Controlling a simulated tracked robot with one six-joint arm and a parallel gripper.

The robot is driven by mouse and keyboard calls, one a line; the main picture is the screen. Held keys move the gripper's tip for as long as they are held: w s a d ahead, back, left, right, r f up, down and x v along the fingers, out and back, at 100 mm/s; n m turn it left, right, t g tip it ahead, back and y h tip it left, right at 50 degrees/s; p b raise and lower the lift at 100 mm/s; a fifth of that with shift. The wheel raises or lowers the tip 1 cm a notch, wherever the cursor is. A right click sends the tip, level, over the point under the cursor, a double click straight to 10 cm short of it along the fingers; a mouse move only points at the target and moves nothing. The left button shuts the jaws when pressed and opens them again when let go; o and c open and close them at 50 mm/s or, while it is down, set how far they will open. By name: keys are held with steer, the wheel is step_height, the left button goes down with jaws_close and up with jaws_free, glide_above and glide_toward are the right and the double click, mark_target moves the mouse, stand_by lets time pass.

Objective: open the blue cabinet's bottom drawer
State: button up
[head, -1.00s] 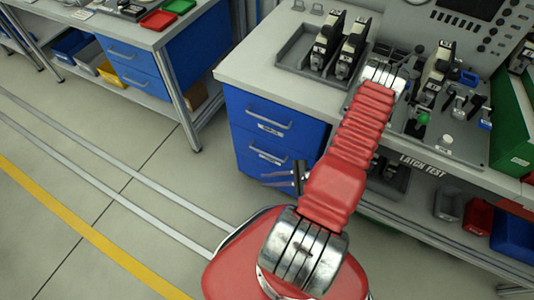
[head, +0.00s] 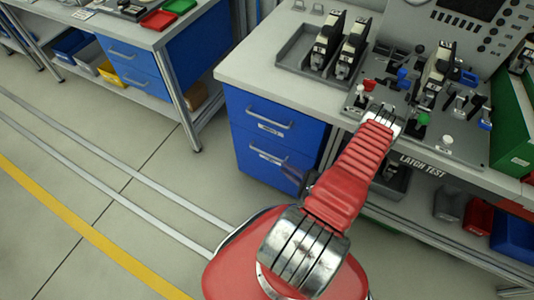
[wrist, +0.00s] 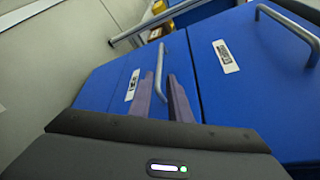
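The blue cabinet (head: 243,155) stands under the left end of the near bench. Its top drawer (head: 245,112) and bottom drawer (head: 248,165) look closed, each with a grey bar handle and a white label. In the wrist view, the bottom drawer (wrist: 112,92) is on the left with its handle (wrist: 161,70) in mid-picture. My gripper (wrist: 161,78) is open, with one dark finger on each side of that handle; contact cannot be told. In the head view, my gripper (head: 296,174) is at the cabinet's lower front, partly hidden by my red arm.
The top drawer's handle (wrist: 290,32) juts out at the right of the wrist view. The near bench top (head: 245,72) holds a grey tray and a latch test board (head: 405,140). Another bench with blue drawers (head: 130,60) stands at the left. The floor (head: 170,205) before the cabinet is clear.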

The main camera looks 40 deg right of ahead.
mark_target(266, 154)
steer(key=shift+w, duration=0.1)
steer(key=shift+x, duration=6.8)
steer(key=shift+a+f, duration=0.1)
steer(key=shift+c, duration=0.7)
jaws_close()
